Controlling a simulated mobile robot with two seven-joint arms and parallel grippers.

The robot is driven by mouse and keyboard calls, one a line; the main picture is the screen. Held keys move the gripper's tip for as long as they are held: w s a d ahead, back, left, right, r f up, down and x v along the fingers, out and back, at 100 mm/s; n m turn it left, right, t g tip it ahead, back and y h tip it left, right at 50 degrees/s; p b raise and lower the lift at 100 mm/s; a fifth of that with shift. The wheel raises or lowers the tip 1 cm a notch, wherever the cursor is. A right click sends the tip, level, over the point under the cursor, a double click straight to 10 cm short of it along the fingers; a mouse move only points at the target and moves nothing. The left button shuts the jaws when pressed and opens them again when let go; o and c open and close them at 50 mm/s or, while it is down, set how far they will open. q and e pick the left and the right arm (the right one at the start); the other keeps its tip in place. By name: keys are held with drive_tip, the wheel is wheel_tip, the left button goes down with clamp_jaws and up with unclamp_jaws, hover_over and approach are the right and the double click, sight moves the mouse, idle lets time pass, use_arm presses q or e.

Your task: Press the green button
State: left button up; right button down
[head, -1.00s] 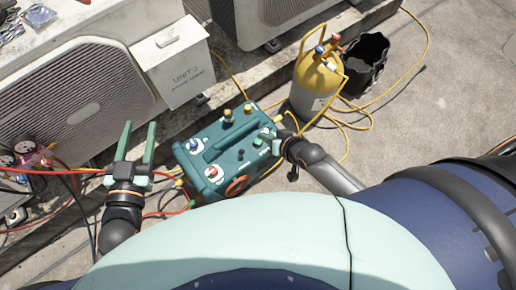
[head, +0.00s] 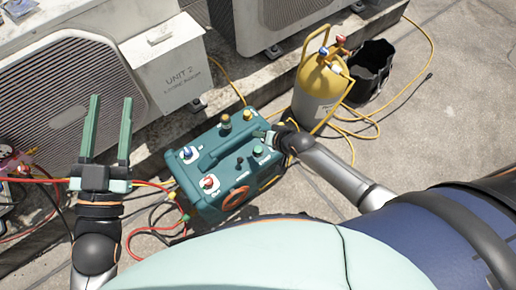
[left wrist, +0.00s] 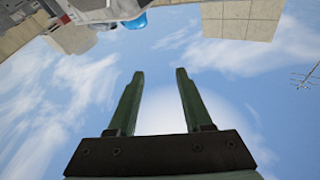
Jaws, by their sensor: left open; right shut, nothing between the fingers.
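The teal machine (head: 205,170) sits on the ground in the middle of the head view, with several coloured knobs and a handle on top. A small green button (head: 258,151) is on its top panel near the right end. My right gripper (head: 264,134) is shut and empty, just above the button in the picture. Whether it touches the machine is hard to tell. My left gripper (head: 110,98) is open and empty, left of the machine. In the left wrist view its two green fingers (left wrist: 159,71) point apart against the sky.
A yellow and grey gas cylinder (head: 318,90) and a black bucket (head: 370,70) stand right of the machine. Condenser units (head: 60,95) and a UNIT 2 box (head: 165,65) line the back. Red hoses (head: 150,185) and yellow hoses (head: 365,133) cross the ground.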

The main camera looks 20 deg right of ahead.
sight(256, 149)
use_arm(q)
drive_tip(key=s+d+r+m+t+h+b, duration=0.1)
drive_tip(key=s+r+m+t+h+b, duration=0.15)
drive_tip(key=s+r+m+h, duration=0.55)
use_arm(e)
wheel_tip(256, 149, down, 3)
drive_tip(key=shift+r, duration=0.1)
wheel_tip(256, 149, down, 4)
drive_tip(key=b, duration=0.4)
drive_tip(key=shift+r, duration=0.25)
use_arm(q)
drive_tip(key=shift+w+d+f+n+g+b, duration=0.1)
drive_tip(key=shift+w+f+n+b, duration=0.2)
drive_tip(key=shift+f+n, duration=0.3)
drive_tip(key=shift+w+d+f+n+g+b, duration=0.15)
drive_tip(key=shift+w+f+n+b, duration=0.2)
drive_tip(key=shift+f, duration=0.35)
drive_tip(key=shift+w+d+f+n+g+b, duration=0.1)
drive_tip(key=shift+w+f+n+b, duration=0.15)
drive_tip(key=shift+f+n, duration=0.35)
use_arm(e)
drive_tip(key=shift+f, duration=1.2)
use_arm(q)
drive_tip(key=shift+f, duration=0.2)
use_arm(e)
drive_tip(key=shift+f, duration=0.4)
